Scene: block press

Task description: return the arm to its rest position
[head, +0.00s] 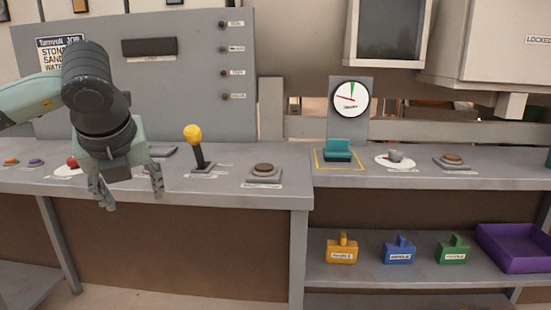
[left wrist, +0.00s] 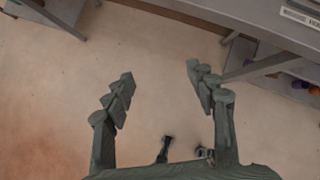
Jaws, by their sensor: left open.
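My left gripper (head: 131,198) hangs in front of the left console, its fingers pointing down and spread apart. In the left wrist view the left gripper (left wrist: 160,88) is open with nothing between its fingers, over bare floor. In the head view it covers part of the console's front edge and some controls behind it. My right gripper is in neither view.
The left console (head: 225,182) carries a yellow-knobbed lever (head: 194,138) and a brown button (head: 263,169). To the right are a dial (head: 351,99), a teal block (head: 338,147), and a lower shelf (head: 370,273) with yellow, blue and green blocks and a purple tray (head: 515,252).

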